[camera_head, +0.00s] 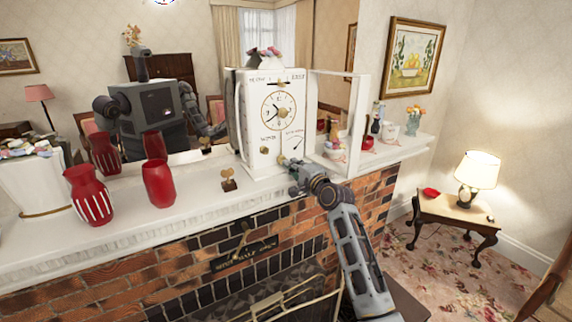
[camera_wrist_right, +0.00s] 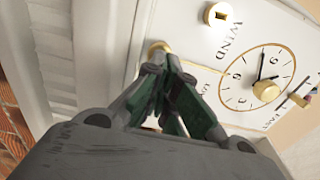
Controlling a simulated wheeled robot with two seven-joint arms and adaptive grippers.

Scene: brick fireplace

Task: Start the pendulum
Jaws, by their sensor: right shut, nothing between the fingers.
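The white clock (camera_head: 245,115) stands on the mantel, with a round face (camera_head: 278,110) and a gold centre. Its framed front door (camera_head: 361,125) is swung open to the right. My right gripper (camera_head: 287,164) is at the lower front of the clock, beside a small gold knob. In the right wrist view the shut, empty fingers (camera_wrist_right: 165,62) are close to this gold knob (camera_wrist_right: 158,47); I cannot tell whether they touch it. A square-holed gold fitting (camera_wrist_right: 220,14) marked WIND shows there too. My left gripper is not in view.
Red vases (camera_head: 158,184) and a small gold ornament (camera_head: 228,180) stand on the mantel (camera_head: 190,208) left of the clock. Cups and figurines (camera_head: 388,130) stand to its right, behind the open door. A side table with a lamp (camera_head: 476,172) is at the right.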

